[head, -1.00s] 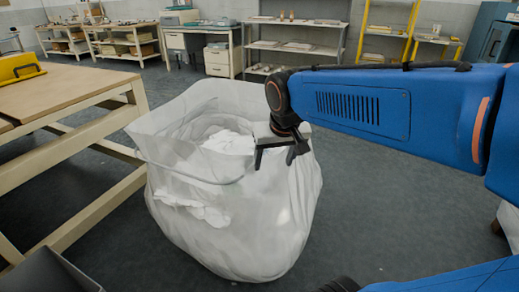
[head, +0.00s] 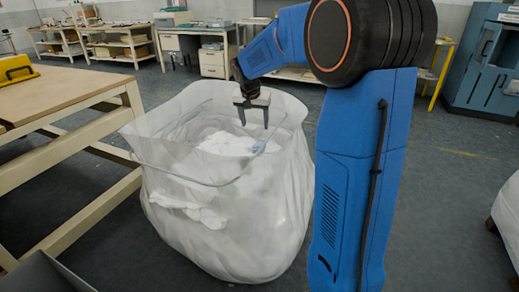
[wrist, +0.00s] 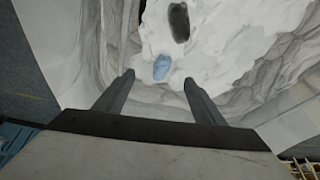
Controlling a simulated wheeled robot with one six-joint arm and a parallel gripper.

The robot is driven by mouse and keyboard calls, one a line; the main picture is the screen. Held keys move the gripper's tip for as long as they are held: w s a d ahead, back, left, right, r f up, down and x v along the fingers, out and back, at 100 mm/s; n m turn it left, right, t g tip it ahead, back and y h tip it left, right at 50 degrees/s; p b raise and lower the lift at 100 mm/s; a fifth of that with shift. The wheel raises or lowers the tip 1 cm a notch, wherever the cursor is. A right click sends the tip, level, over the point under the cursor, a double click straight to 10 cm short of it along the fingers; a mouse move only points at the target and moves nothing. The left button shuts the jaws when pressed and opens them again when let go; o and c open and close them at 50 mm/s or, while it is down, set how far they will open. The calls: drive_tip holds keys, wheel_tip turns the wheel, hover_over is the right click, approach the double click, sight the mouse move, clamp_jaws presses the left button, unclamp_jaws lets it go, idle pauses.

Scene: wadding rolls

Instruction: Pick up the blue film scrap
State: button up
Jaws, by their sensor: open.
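The blue film scrap (wrist: 161,67) is a small pale blue piece lying on white wadding inside a large translucent bag. In the head view the scrap (head: 259,147) shows as a faint blue patch just below my gripper. My gripper (head: 254,125) is open and empty, pointing down over the bag's opening. In the wrist view the scrap lies ahead of the gap between the fingertips (wrist: 157,82), apart from both. The white wadding (head: 225,143) fills the bag (head: 180,240) to below its rim.
A dark oval patch (wrist: 179,22) lies on the wadding beyond the scrap. A wooden workbench (head: 75,90) stands left of the bag with a yellow item (head: 17,68) on it. Shelves line the back wall. A blue cabinet (head: 485,60) stands at the far right.

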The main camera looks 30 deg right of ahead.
drive_tip(key=shift+m+h, duration=0.3)
drive_tip(key=shift+m, duration=0.3)
drive_tip(key=w+x, duration=0.1)
drive_tip(key=x, duration=0.6)
drive_tip(key=w+r+x, duration=0.1)
drive_tip(key=w+x, duration=0.1)
drive_tip(key=x, duration=0.6)
drive_tip(key=w+d+x, duration=0.1)
drive_tip(key=x, duration=0.7)
drive_tip(key=shift+w+d+r, duration=0.2)
drive_tip(key=shift+w, duration=0.05)
drive_tip(key=shift+c, duration=0.5)
drive_tip(key=c, duration=1)
